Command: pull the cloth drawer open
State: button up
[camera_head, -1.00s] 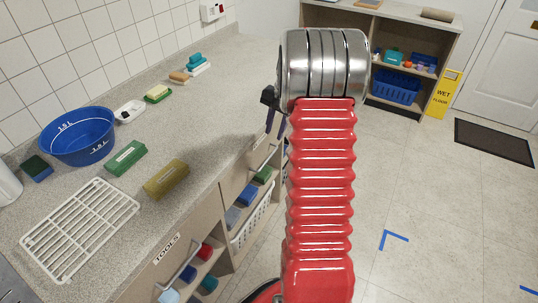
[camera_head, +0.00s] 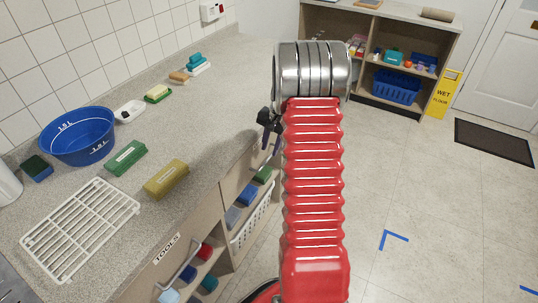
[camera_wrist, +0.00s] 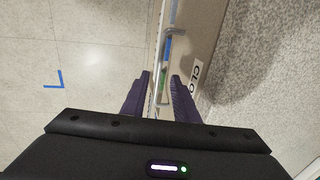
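The cloth drawer shows in the wrist view as a beige front with a label (camera_wrist: 195,78) of which "CLO" can be read. Its pale bar handle (camera_wrist: 163,84) runs up the picture in front of the drawer face. My gripper (camera_wrist: 160,90) is open, with one dark purple finger on each side of the handle. Neither finger clearly presses on it. In the head view my gripper (camera_head: 267,138) is at the counter's front edge, partly behind my red arm. The arm hides most of the cloth drawer there.
A drawer labelled TOOLS (camera_head: 167,249) is nearer along the same counter. Open shelves below hold a white basket (camera_head: 252,217) and coloured blocks. A blue basin (camera_head: 78,136), drying rack (camera_head: 80,228) and sponges lie on the counter (camera_head: 225,110).

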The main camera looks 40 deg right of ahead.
aim_at(268, 159)
jog(key=f, duration=0.3)
jog(key=w+f, duration=0.1)
jog(key=shift+a+f, duration=0.15)
jog(key=shift+f, duration=0.25)
jog(key=shift+s, duration=0.1)
jog(key=shift+c, duration=0.4)
grip_shut()
dwell(0.6)
